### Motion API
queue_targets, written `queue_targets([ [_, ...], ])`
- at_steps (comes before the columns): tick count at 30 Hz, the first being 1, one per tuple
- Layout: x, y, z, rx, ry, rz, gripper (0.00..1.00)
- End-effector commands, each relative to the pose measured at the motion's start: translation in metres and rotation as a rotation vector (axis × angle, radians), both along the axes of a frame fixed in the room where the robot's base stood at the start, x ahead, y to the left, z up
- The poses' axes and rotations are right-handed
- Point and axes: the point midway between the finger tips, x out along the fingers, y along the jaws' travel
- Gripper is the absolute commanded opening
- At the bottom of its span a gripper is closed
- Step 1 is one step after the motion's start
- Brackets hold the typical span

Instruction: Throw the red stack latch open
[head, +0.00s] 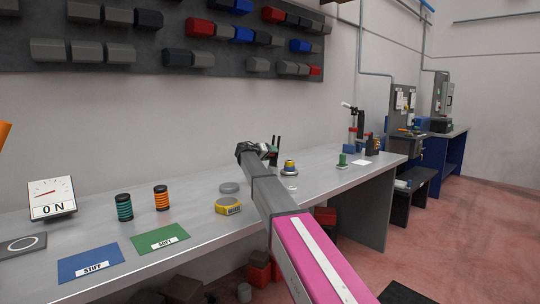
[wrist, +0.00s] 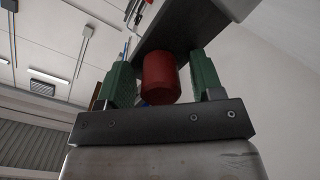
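I cannot clearly pick out the red stack latch. In the wrist view a red rounded block (wrist: 161,78) shows between the green fingers of my gripper (wrist: 160,80), with gaps on both sides; its distance is hard to judge. My gripper is open and tilted upward. In the head view my gripper (head: 276,145) is small and dark above the bench, at the end of my arm, and nothing shows in it.
A board of coloured bins (head: 90,50) hangs above. Open red floor is right.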

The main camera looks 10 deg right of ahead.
Motion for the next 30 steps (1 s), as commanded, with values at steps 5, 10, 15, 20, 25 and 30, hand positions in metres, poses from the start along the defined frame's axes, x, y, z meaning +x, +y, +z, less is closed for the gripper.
queue_targets([
  [5, -0.002, 0.002, 0.001, 0.0, 0.0, 0.0, 0.6],
  [10, -0.014, 0.018, 0.004, -0.001, 0.001, 0.0, 0.6],
  [15, -0.033, 0.044, 0.011, 0.0, 0.0, 0.001, 0.6],
  [20, -0.049, 0.066, 0.017, 0.0, 0.0, 0.001, 0.6],
  [25, -0.059, 0.081, 0.021, 0.0, 0.0, 0.001, 0.6],
  [30, -0.063, 0.086, 0.022, 0.0, 0.0, 0.0, 0.6],
])
